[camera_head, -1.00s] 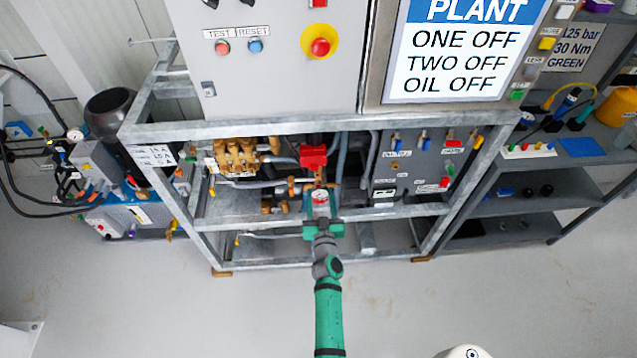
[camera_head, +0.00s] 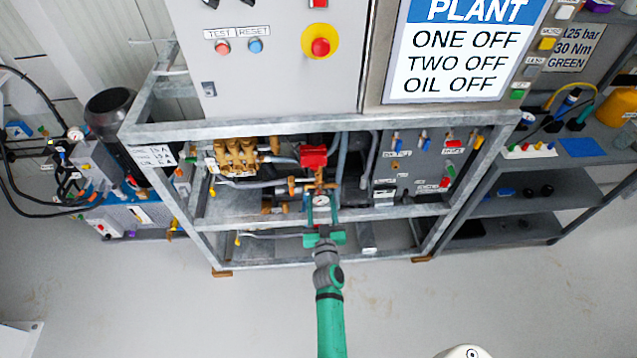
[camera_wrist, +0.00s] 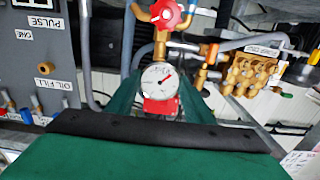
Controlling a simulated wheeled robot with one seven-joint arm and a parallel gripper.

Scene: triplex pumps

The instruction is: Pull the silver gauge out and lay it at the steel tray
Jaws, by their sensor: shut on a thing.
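The silver gauge (camera_head: 320,201) has a round white dial and sits low in the middle of the pump frame. My gripper (camera_head: 321,208) is shut on it, with green fingers on either side. In the wrist view the gauge (camera_wrist: 160,81) faces me between the green fingers, with a red part just below the dial. Brass pipework (camera_wrist: 176,45) stands right behind and above it; I cannot tell whether the two still touch. I cannot pick out the steel tray for certain in either view.
A red valve handle (camera_head: 313,156) and brass pump (camera_head: 237,155) are close above and left. The galvanised frame's front rail (camera_head: 390,212) runs beside my gripper. A grey panel with coloured knobs (camera_head: 408,165) is to the right. The floor in front is open.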

